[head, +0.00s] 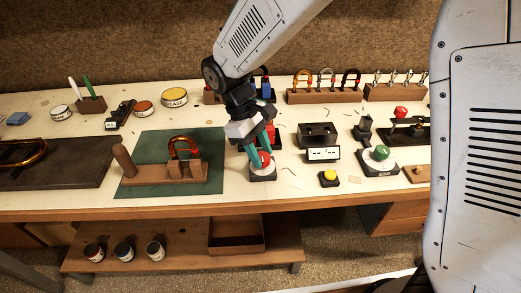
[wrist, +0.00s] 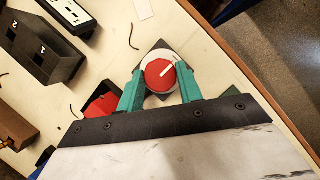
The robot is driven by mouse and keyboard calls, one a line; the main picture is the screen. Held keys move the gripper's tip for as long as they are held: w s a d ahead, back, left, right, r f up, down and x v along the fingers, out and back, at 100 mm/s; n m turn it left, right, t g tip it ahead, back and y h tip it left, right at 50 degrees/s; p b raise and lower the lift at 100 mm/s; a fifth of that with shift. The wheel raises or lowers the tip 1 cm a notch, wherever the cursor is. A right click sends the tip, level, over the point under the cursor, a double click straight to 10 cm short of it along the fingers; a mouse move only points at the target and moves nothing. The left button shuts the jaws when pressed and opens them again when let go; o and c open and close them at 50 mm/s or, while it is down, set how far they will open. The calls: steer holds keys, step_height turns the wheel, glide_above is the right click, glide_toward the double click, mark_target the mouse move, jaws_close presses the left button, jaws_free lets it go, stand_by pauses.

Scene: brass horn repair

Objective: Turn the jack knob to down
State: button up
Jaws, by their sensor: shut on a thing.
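The red knob (head: 264,158), which I take to be the jack knob, sits on a round white dial over a dark square base (head: 262,174) near the table's front edge. It also shows in the wrist view (wrist: 157,77), with a white pointer line aimed up and to the right there. My gripper (wrist: 160,71) has its teal fingers on both sides of the knob and is shut on it. In the head view my gripper (head: 262,155) comes down from above and covers part of the knob. I can read no marks on the dial.
A yellow button box (head: 329,177) and a green knob on a white dial (head: 380,154) stand to the right. A black box with a white label (head: 321,153) is nearby. A green mat (head: 147,145) with a wooden stand (head: 160,175) lies to the left.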

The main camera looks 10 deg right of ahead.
stand_by(0.4)
steer(key=o, duration=1)
steer(key=v, duration=0.8)
steer(key=shift+a+f, duration=0.1)
